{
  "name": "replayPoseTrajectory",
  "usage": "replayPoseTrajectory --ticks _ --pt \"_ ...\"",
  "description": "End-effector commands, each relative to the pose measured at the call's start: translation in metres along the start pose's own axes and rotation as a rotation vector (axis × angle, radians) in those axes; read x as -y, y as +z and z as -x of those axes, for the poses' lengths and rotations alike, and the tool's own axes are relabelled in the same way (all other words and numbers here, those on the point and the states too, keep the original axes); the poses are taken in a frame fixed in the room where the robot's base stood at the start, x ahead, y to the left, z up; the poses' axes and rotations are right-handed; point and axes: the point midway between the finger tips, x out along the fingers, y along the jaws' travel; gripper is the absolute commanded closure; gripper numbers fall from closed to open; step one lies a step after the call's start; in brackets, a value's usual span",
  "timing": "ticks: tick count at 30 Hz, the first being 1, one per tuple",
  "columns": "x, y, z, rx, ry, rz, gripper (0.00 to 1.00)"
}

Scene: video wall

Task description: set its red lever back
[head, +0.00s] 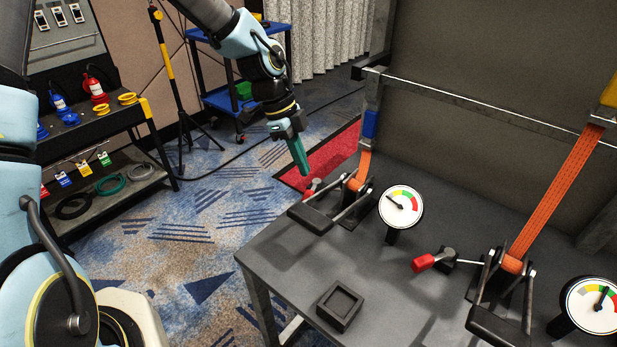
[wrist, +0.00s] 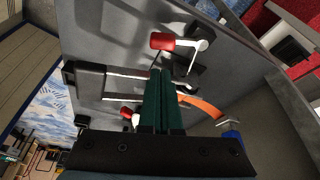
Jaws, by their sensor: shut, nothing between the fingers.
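One red lever (head: 422,262) lies on the grey table between the two ratchet straps, its red grip pointing left from a dark pivot. Another red lever (head: 309,191) is at the table's far left edge beside the left ratchet (head: 322,214). My gripper (head: 306,171) has its teal fingers together, empty, pointing down close above that far lever; contact cannot be told. In the wrist view, the shut fingers (wrist: 163,85) point toward a red-gripped lever (wrist: 164,42), and a second red grip (wrist: 127,113) shows left of them.
Orange straps (head: 548,200) rise from the ratchets to a metal frame. A left dial (head: 401,206) and a right dial (head: 595,304) stand on the table. A small dark tray (head: 339,305) sits near the front edge. A tool cart (head: 95,130) stands left across open carpet.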

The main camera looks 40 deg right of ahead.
Motion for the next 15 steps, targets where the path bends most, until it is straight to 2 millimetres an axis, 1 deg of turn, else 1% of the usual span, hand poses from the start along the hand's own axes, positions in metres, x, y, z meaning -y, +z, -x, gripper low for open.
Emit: replayPoseTrajectory --ticks 9,15 --pt "-0.001 -0.002 -0.054 -0.001 0.005 -0.002 1.0" --pt "-0.001 -0.001 -0.081 0.0 0.003 0.0 1.0"
